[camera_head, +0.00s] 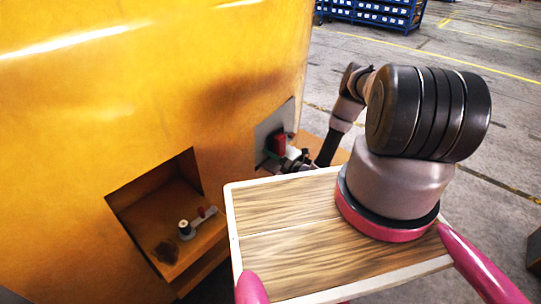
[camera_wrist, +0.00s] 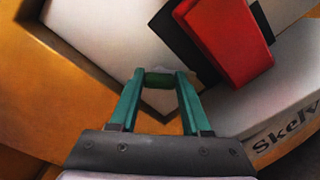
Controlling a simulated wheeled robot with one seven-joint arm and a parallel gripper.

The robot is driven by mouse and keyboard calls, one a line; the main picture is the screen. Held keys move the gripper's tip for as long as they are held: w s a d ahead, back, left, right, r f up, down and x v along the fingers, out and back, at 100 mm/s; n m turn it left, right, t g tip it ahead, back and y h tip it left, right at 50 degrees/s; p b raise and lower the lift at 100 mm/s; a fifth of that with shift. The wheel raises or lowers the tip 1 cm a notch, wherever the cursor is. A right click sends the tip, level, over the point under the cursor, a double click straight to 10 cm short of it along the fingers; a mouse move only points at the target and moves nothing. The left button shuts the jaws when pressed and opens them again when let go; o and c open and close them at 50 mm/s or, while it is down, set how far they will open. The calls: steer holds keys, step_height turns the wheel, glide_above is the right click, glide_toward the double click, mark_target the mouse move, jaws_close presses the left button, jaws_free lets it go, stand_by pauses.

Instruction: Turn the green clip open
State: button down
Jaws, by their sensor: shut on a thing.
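The green clip (camera_wrist: 158,80) is a small dark green bar in the wrist view, between the teal fingertips of my gripper (camera_wrist: 160,84). My gripper is shut on it, and the fingers cover its ends. Behind it is a pale panel (camera_wrist: 95,30) set in a recess of the orange casting. In the head view my gripper (camera_head: 285,161) reaches into the right-hand recess, just below a red block (camera_head: 278,143). The clip is too small and too covered there to make out clearly.
The red block (camera_wrist: 228,38) on a dark backing stands close above right of the fingers. A grey lettered surface (camera_wrist: 275,125) lies to the right. The orange casting (camera_head: 130,100) has another recess with a small lever fitting (camera_head: 185,229). Blue racks (camera_head: 375,12) stand far behind on open floor.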

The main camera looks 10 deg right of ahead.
steer(key=m, duration=0.4)
steer(key=shift+s+d+f+m, duration=0.1)
steer(key=shift+f+m, duration=0.05)
steer(key=shift+m, duration=0.15)
steer(key=shift+f+m, duration=0.1)
steer(key=shift+m, duration=1.5)
steer(key=shift+c, duration=1.8)
jaws_free()
steer(key=v, duration=1)
steer(key=shift+s+d, duration=0.2)
steer(key=shift+s, duration=0.1)
